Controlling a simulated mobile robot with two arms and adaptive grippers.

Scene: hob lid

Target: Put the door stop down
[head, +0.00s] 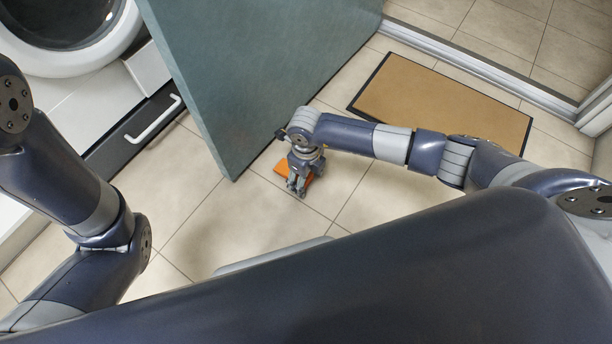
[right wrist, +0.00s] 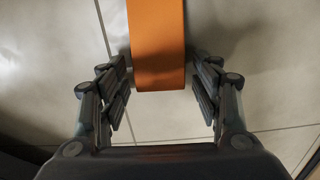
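The door stop is an orange block (head: 311,179) close to the lower corner of the blue-green door (head: 260,70). In the head view it looks to be at floor level, partly hidden by my right gripper (head: 297,187). In the right wrist view the door stop (right wrist: 157,45) runs in from the top edge, its near end between the fingers. There my right gripper (right wrist: 161,80) is open, with a gap on each side of the door stop. Whether the door stop touches the door is hidden. My left gripper is out of view; only its arm shows at left.
A brown doormat with a dark border (head: 440,100) lies beyond my right arm, before a metal threshold (head: 480,68). A washing machine (head: 70,35) and a drawer front with a white handle (head: 155,122) stand at left. Tiled floor (head: 235,220) is clear around the gripper.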

